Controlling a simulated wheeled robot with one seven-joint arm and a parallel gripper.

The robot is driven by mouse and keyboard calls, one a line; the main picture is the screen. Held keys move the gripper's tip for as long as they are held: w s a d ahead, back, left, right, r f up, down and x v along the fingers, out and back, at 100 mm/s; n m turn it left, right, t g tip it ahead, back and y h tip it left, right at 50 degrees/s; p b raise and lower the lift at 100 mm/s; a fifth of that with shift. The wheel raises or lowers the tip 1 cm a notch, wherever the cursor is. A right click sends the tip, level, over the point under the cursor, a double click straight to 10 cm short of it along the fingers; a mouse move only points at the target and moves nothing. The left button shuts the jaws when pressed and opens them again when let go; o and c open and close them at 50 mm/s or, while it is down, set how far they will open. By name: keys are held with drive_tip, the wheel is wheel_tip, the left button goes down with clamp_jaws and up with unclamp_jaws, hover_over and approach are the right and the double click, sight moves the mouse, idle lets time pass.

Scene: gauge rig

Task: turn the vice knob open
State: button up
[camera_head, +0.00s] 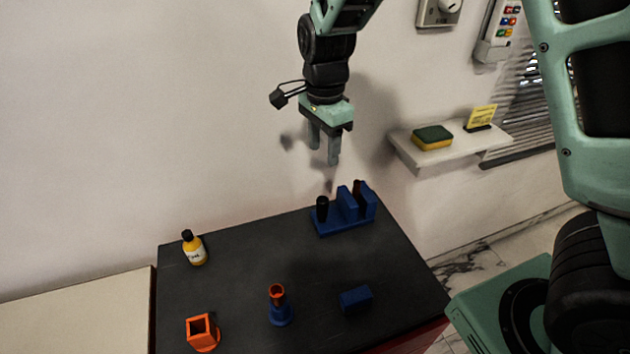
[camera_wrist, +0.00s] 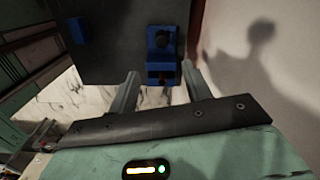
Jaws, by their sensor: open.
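The blue vice (camera_head: 345,212) stands at the back right of the dark bench top, with two upright blue jaws. A black knob (camera_head: 321,207) stands at its left end. A dark red piece shows between or behind the jaws; I cannot tell which. My gripper (camera_head: 323,160) is open and empty, pointing down, well above the vice. In the wrist view the vice (camera_wrist: 161,72) lies beyond the fingertips, roughly in line with the gap between them (camera_wrist: 160,88). A round black part shows on it there. Nothing touches the vice.
A yellow bottle (camera_head: 194,249), an orange square holder (camera_head: 202,333), a blue stand with an orange top (camera_head: 279,308) and a blue block (camera_head: 356,299) stand on the bench top (camera_head: 240,270). A wall shelf (camera_head: 450,150) holding a sponge (camera_head: 432,137) is right of my gripper.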

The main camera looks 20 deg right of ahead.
sight(322, 200)
wheel_tip(322, 200, down, 17)
drive_tip(key=p, duration=0.2)
drive_tip(key=shift+w+d+f+p, duration=0.1)
drive_tip(key=shift+w+f+p, duration=0.1)
drive_tip(key=shift+p, duration=0.15)
drive_tip(key=c, duration=1)
